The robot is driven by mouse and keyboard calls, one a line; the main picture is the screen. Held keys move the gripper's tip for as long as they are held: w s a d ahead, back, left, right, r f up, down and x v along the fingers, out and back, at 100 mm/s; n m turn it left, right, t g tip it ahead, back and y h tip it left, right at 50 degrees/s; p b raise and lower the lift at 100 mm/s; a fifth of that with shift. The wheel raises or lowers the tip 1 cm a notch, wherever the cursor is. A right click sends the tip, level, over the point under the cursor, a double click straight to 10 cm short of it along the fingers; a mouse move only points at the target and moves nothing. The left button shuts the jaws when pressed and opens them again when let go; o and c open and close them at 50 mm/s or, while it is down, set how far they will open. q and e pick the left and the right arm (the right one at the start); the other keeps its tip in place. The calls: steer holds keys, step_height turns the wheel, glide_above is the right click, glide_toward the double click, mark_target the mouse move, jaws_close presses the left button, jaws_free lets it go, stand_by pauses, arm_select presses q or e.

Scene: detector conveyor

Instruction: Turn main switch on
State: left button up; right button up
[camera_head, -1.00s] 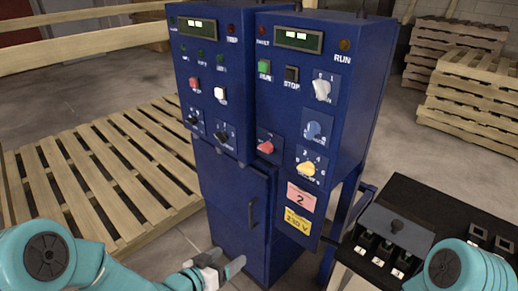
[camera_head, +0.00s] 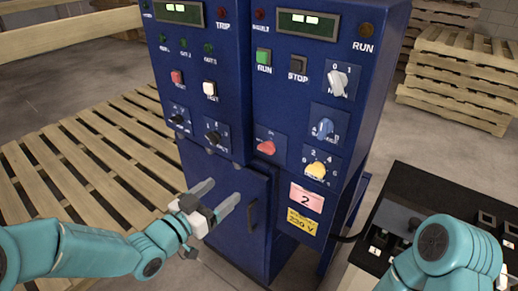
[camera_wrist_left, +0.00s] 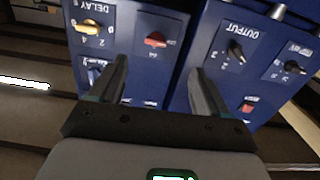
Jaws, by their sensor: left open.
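The blue control cabinet (camera_head: 240,100) stands in front of me. A white rotary knob (camera_head: 338,80) with 0 and 1 marks above it sits high on its right-hand panel. Its label is too blurred to read surely, and I cannot tell its exact setting. My left gripper (camera_head: 226,189) is open and empty, low in front of the cabinet door and well below and left of the white knob. In the left wrist view, its open fingers (camera_wrist_left: 160,80) point at the panel, seen upside down; the white knob is not identifiable there. My right gripper is out of view; only its arm shows at lower right.
Close to the white knob are a blue knob (camera_head: 323,128), a yellow knob (camera_head: 316,170), a red knob (camera_head: 266,147) and a green button (camera_head: 263,57). A black-topped unit (camera_head: 430,190) stands at right. A wooden pallet (camera_head: 75,170) lies at left.

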arm_select(q)
step_height(320, 180, up, 2)
steer(key=p, duration=0.3)
glide_toward(264, 150)
steer(key=x, duration=0.8)
steer(key=shift+w+d, duration=0.1)
steer(key=shift+w, duration=0.15)
